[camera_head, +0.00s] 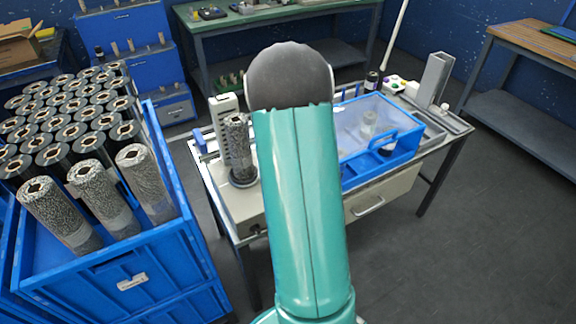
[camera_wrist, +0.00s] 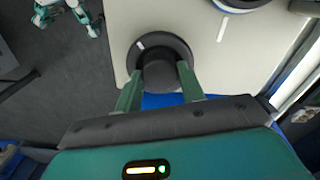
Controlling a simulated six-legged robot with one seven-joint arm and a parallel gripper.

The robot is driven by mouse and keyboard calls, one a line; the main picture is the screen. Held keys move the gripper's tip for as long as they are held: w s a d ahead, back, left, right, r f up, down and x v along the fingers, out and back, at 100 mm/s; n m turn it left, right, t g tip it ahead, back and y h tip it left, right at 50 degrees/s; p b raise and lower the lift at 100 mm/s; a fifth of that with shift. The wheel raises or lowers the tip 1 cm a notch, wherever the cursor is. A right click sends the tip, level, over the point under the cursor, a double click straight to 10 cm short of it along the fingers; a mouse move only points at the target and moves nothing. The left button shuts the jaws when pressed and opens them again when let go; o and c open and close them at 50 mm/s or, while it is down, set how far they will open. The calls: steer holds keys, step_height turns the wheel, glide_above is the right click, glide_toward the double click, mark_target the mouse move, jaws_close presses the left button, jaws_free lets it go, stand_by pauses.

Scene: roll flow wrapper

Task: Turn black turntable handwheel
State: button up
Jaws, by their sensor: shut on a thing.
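The black handwheel (camera_wrist: 180,45) shows in the wrist view as a round dark disc with a raised hub and a short white mark at its upper left. It sits on a pale machine surface (camera_wrist: 120,20). My gripper (camera_wrist: 160,72) has one green finger on each side of the hub and is shut on it. In the head view, my teal arm covers the middle of the machine, and I cannot make out the handwheel or my gripper there. A speckled roll (camera_head: 238,145) stands upright on a dark round base (camera_head: 243,180) at the machine's left end.
A blue crate (camera_head: 180,250) full of upright rolls stands at the left. A blue-framed clear cover (camera_head: 395,155) sits on the machine right of my arm. A green-topped bench (camera_head: 270,15) is behind. Floor is open at the right.

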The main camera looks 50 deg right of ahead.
steer(key=o, duration=1)
step_height(320, 180, up, 14)
steer(key=shift+f, duration=0.1)
